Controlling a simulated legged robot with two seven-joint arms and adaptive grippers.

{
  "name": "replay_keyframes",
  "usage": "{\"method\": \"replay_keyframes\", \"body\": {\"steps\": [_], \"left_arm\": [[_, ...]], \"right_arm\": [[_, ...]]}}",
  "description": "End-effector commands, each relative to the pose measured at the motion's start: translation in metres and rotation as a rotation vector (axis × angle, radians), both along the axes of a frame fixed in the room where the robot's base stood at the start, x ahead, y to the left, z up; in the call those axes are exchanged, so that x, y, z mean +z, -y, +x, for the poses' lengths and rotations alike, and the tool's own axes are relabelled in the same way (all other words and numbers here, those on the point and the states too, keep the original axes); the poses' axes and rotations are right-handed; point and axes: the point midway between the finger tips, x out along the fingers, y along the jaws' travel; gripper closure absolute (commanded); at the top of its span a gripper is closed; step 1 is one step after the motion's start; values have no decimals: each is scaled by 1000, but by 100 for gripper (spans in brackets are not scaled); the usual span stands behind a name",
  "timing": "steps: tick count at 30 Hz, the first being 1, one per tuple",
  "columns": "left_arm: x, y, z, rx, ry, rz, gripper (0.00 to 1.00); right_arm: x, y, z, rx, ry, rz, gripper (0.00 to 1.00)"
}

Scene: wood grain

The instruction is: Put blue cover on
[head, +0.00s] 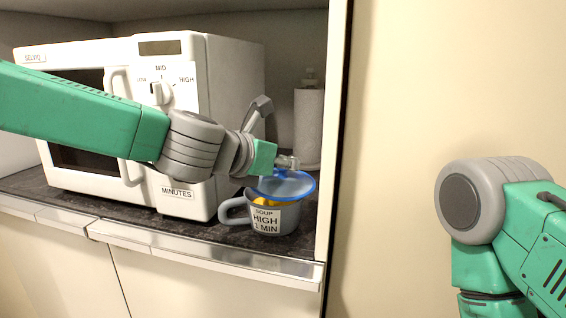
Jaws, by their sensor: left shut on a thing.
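A grey mug (288,218) with a label reading "SOUP HIGH 1 MIN" stands on the dark counter, its handle to the left. Yellow contents show at its rim. A translucent blue cover (300,188) is over the mug's top, slightly tilted; I cannot tell whether it rests on the rim. My left gripper (287,163) is shut on the cover from above; its fingers show only in part. My right arm is at the right edge, and its gripper is out of view.
A white microwave (228,110) with a dial stands left of the mug, behind my left arm. A paper towel roll (308,128) stands behind. A cabinet side panel (335,130) is close on the right. The counter (225,236) ends at a metal-edged front.

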Motion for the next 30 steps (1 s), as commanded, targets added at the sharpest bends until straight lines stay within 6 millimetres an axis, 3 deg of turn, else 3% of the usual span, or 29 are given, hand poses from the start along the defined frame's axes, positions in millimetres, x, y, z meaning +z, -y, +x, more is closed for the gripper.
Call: {"method": "replay_keyframes", "body": {"steps": [6, 18, 30], "left_arm": [[-1, 5, 1, 5, 0, 5, 100], [1, -16, 4, 104, -27, -16, 100], [0, -20, 7, 197, -55, -22, 100]], "right_arm": [[0, 0, 0, -1, 0, -1, 60], [2, 0, 0, -1, 0, -1, 60], [3, 0, 0, -1, 0, -1, 60]]}}
